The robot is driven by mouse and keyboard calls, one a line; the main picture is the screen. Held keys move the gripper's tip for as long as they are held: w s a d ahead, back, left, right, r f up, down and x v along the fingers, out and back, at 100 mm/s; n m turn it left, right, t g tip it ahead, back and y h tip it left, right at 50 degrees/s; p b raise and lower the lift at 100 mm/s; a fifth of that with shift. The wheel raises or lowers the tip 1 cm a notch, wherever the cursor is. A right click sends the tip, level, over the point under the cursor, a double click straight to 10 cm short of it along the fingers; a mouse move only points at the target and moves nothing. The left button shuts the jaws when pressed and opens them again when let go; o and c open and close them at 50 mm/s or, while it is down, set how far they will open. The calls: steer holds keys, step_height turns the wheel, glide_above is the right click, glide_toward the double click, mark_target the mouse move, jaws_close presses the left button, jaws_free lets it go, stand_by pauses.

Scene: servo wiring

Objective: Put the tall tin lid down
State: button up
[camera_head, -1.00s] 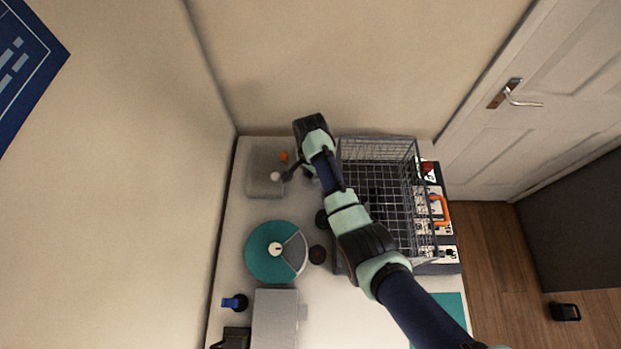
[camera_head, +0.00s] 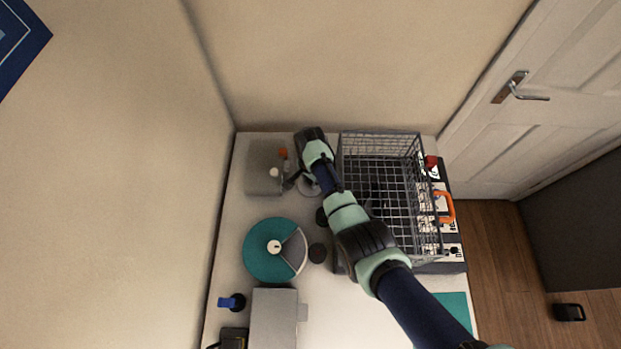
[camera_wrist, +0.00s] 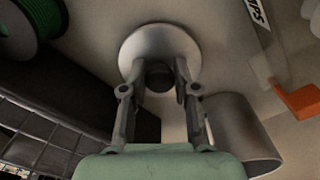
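The tall tin lid is a pale round disc with a dark knob, in the middle of the wrist view (camera_wrist: 160,42). In the head view a pale rim of it (camera_head: 311,189) shows beside my arm, by the table surface. My gripper (camera_wrist: 159,72) is over the lid, with one finger on each side of the knob. The fingers look parted, with small gaps to the knob. A grey metal cylinder, seemingly the tall tin (camera_wrist: 238,135), stands close to the right finger in the wrist view. My arm hides much of this spot in the head view.
A wire basket (camera_head: 380,134) stands right of my arm. A grey box (camera_head: 262,160) and an orange piece (camera_head: 283,153) are to the left. A teal round tray (camera_head: 262,262) lies nearer. A green spool (camera_wrist: 35,20) shows in the wrist view.

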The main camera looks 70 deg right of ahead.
mark_target(310, 181)
steer(key=o, duration=0.4)
steer(key=shift+r, duration=0.1)
step_height(310, 181, up, 12)
steer(key=p, duration=0.3)
steer(key=shift+r+p, duration=0.1)
steer(key=shift+p, duration=0.3)
